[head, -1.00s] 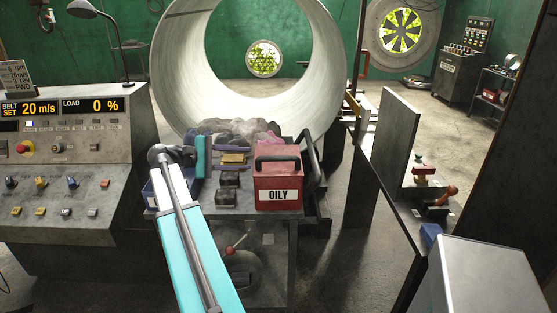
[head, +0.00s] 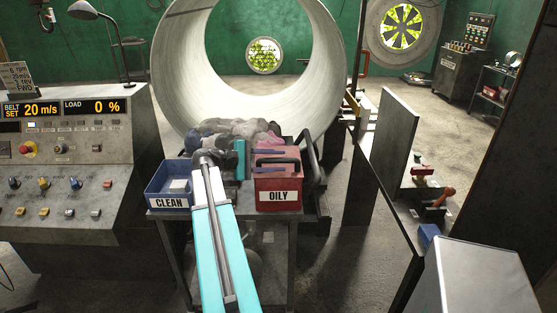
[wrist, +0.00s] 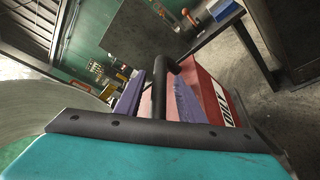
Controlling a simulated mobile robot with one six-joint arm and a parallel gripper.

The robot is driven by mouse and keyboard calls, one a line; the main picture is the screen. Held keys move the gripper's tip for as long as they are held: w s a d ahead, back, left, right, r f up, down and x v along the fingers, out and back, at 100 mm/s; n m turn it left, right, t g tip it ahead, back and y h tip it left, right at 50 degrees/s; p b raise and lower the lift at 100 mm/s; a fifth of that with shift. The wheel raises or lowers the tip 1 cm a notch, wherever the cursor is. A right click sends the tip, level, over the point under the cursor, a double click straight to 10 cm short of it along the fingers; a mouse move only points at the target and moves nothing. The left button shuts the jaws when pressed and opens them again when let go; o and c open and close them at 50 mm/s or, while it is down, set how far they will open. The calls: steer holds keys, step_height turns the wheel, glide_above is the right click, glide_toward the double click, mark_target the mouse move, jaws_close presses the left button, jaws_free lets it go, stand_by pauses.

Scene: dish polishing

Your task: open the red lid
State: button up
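The red box labelled OILY (head: 292,184) stands on the right of the small bench. Its red lid (head: 291,147) is down on top and has a dark bar handle (head: 290,159). My gripper (head: 284,160) reaches in from the left, its two purple fingers at the lid, one farther and one nearer. In the wrist view, my gripper (wrist: 158,82) is open, with the dark handle (wrist: 174,70) between the fingers and gaps visible. The red box (wrist: 203,90) shows behind the right finger.
A blue bin labelled CLEAN (head: 168,203) stands left of my arm. A heap of grey and pink rags (head: 235,131) lies behind the gripper. The large pale drum (head: 190,75) rises behind the bench. A control console (head: 70,150) is at the left.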

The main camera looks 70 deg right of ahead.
steer(key=shift+s+d+f, duration=0.15)
steer(key=shift+s+d, duration=0.2)
steer(key=shift+s, duration=0.05)
